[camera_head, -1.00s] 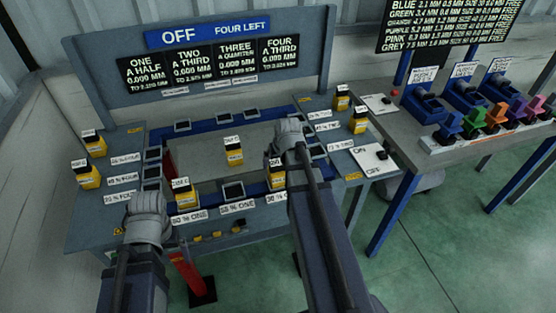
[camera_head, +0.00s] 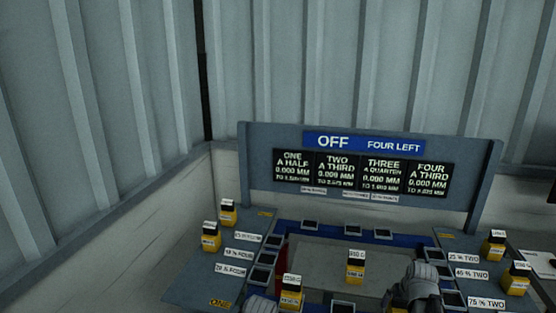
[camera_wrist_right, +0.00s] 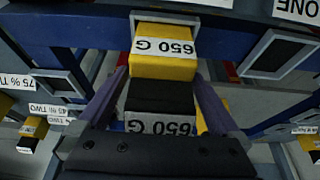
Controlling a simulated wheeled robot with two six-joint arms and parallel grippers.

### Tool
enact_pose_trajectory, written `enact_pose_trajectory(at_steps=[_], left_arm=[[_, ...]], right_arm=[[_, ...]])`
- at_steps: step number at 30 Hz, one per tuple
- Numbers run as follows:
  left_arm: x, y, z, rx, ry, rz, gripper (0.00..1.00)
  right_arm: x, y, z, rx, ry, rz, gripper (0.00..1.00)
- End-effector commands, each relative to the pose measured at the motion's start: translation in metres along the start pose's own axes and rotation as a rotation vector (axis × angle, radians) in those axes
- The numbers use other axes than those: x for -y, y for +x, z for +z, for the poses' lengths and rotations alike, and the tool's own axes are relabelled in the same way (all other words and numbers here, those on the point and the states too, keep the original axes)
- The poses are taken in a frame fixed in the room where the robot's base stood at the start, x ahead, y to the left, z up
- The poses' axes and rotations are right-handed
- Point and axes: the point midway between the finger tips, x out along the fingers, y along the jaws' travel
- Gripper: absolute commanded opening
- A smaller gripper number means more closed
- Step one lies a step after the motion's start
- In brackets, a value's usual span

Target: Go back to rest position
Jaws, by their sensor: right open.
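My right gripper (camera_head: 420,287) is at the bottom of the head view, over the front right of the workbench. In the right wrist view its two purple fingers (camera_wrist_right: 160,78) are open, one on each side of a black and yellow weight (camera_wrist_right: 165,65) labelled 650 G. I cannot tell whether either finger touches it. My left gripper (camera_head: 262,306) shows only its top at the bottom edge of the head view. Its fingers are out of frame.
The workbench (camera_head: 320,254) carries several yellow weights and small dark pads. A board (camera_head: 362,170) reading OFF and FOUR LEFT stands behind it. Ribbed metal walls (camera_head: 90,110) rise at the back and left. Another labelled panel (camera_head: 540,262) is at the right edge.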

Motion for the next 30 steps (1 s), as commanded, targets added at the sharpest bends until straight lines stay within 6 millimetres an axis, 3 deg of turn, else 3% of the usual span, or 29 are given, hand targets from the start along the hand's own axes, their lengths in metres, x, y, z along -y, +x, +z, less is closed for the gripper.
enact_pose_trajectory(at_steps=[2, 17, 30], left_arm=[[0.001, -0.007, 0.000, 0.000, 0.000, 0.000, 1.00], [0.000, 0.000, 0.000, 0.000, 0.000, 0.000, 1.00], [0.005, -0.049, 0.003, 0.000, 0.000, 0.000, 1.00]], right_arm=[[0.000, -0.007, -0.002, 0.000, 0.000, 0.000, 1.00], [0.000, -0.001, 0.001, 0.000, 0.000, 0.000, 1.00], [0.000, -0.052, -0.001, 0.000, 0.000, 0.000, 1.00]])
